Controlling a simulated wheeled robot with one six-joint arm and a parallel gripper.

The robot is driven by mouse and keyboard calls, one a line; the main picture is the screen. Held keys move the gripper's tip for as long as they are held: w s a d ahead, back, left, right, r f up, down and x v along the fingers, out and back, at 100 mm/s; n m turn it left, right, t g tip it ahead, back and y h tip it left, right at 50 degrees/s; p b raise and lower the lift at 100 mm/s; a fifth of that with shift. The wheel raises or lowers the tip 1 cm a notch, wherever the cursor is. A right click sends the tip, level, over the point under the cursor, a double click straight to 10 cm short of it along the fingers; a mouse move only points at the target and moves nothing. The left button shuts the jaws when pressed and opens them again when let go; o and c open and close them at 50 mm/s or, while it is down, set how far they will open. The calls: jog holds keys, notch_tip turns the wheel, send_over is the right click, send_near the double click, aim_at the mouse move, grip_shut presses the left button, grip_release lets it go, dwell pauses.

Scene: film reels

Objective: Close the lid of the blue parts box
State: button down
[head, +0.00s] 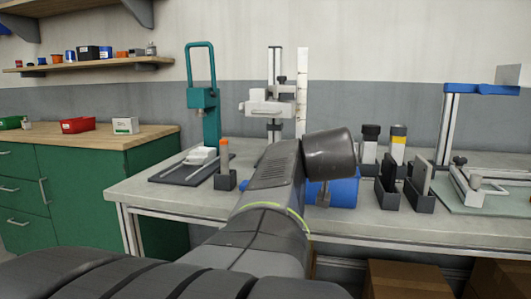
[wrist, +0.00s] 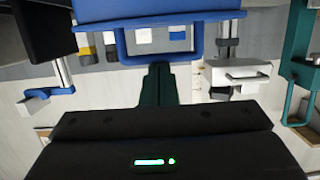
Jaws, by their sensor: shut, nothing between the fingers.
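The blue parts box (head: 345,193) stands on the grey workbench in the head view, mostly hidden behind my arm. In the wrist view, which appears upside down, a broad blue part of the box (wrist: 160,10) fills the top, with a blue frame-like loop below it. I cannot tell the lid's angle. My gripper (wrist: 158,68) shows in the wrist view as narrow dark green fingers pressed together. It is shut and empty, with the tips close to the blue loop. Whether they touch it is unclear. In the head view my arm hides the fingers.
Black-capped bottles (head: 397,142) and dark upright holders (head: 420,185) stand right of the box. An orange-topped holder (head: 225,175), a teal press (head: 203,100) and a height stand (head: 273,100) are left and behind. A blue-topped frame (head: 480,90) stands at the far right.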

jog(key=shift+s+f+b, duration=0.2)
jog(key=shift+f+b, duration=0.1)
jog(key=shift+f, duration=0.95)
jog(key=shift+s+a+r, duration=0.1)
jog(key=shift+s+a, duration=0.05)
jog(key=shift+s, duration=0.1)
jog(key=shift+r, duration=0.15)
